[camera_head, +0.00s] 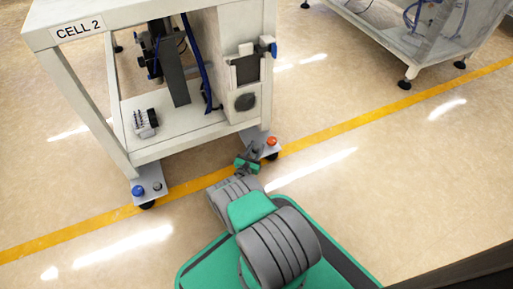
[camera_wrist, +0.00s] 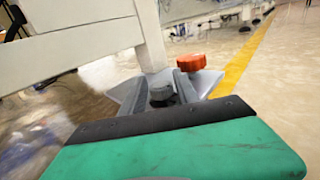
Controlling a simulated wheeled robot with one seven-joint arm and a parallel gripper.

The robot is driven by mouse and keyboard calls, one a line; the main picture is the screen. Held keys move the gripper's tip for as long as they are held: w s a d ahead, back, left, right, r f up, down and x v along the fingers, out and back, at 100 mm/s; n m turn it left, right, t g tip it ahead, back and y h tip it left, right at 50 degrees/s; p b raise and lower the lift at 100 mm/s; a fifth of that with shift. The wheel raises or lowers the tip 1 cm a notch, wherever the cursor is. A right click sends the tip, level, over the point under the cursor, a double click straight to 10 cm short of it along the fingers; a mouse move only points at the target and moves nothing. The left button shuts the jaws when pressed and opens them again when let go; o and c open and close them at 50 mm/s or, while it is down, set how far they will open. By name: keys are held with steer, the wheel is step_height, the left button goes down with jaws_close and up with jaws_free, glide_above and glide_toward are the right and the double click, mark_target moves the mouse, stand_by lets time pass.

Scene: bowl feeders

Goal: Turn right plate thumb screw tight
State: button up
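The right foot plate (camera_head: 268,152) is a light grey plate under the right front leg of the CELL 2 frame. It also shows in the wrist view (camera_wrist: 124,93). An orange knob (camera_head: 271,141) stands on it; in the wrist view this knob (camera_wrist: 191,62) is just beyond and right of my right finger. A dark grey screw head (camera_wrist: 161,92) stands between my fingertips in the wrist view. My gripper (camera_head: 247,163) is low at this plate. Its fingers (camera_wrist: 162,96) are apart, one each side of the grey screw, with slight gaps. My gripper hides the screw in the head view.
The frame's white leg (camera_wrist: 150,35) rises close behind the plate. The left foot plate (camera_head: 147,178) carries a blue knob (camera_head: 138,190) and a small dark grey knob (camera_head: 157,186). A yellow floor line (camera_head: 350,128) runs past the plates. Open floor lies to the right.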

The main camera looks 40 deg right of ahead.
steer(key=shift+o, duration=1.2)
steer(key=p+v, duration=0.1)
steer(key=v, duration=0.7)
steer(key=shift+p, duration=0.3)
steer(key=shift+d, duration=0.1)
